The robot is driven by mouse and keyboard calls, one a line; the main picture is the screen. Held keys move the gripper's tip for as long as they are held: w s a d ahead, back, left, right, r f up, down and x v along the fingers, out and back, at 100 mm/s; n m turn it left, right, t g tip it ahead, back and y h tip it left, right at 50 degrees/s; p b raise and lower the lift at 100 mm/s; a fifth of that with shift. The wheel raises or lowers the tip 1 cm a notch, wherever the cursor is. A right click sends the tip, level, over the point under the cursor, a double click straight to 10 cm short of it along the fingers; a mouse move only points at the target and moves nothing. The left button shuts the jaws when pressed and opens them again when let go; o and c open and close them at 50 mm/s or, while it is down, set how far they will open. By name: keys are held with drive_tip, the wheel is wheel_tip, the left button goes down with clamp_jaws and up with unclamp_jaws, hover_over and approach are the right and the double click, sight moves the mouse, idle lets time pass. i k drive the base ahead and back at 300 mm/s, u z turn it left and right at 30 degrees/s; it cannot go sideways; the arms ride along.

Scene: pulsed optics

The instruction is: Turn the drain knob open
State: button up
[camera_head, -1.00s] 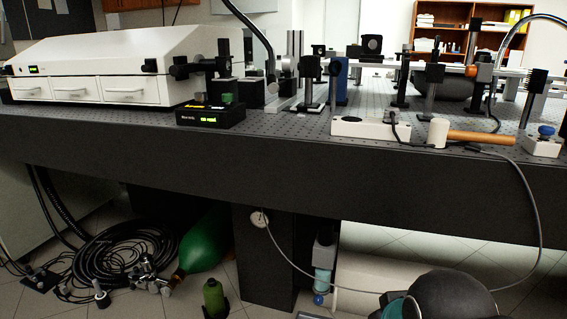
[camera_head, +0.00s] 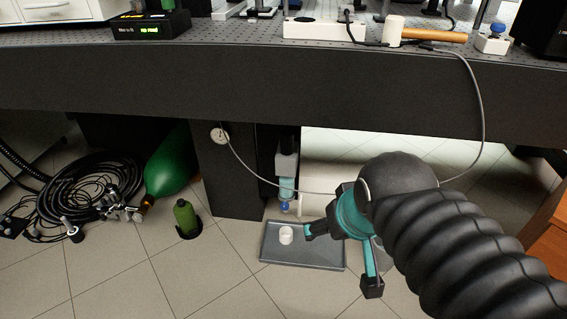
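A filter unit with a grey head and a pale blue bowl (camera_head: 286,187) hangs under the table, beside a dark table leg. A small blue knob (camera_head: 285,207) sits at its lower end; I take it for the drain knob, and its setting is too small to tell. My gripper (camera_head: 340,259), teal and black, is to the right of and below the knob in the picture. Its fingers are spread wide, with nothing between them. It appears apart from the knob.
A grey tray (camera_head: 270,250) holding a small white cup (camera_head: 286,235) lies on the floor below the filter. Left are a green cylinder (camera_head: 172,168), a green bottle (camera_head: 185,216) and coiled black hoses (camera_head: 85,190).

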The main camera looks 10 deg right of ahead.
sight(285, 206)
drive_tip(key=z, duration=2.4)
drive_tip(key=k, duration=0.95)
drive_tip(key=u, duration=1.8)
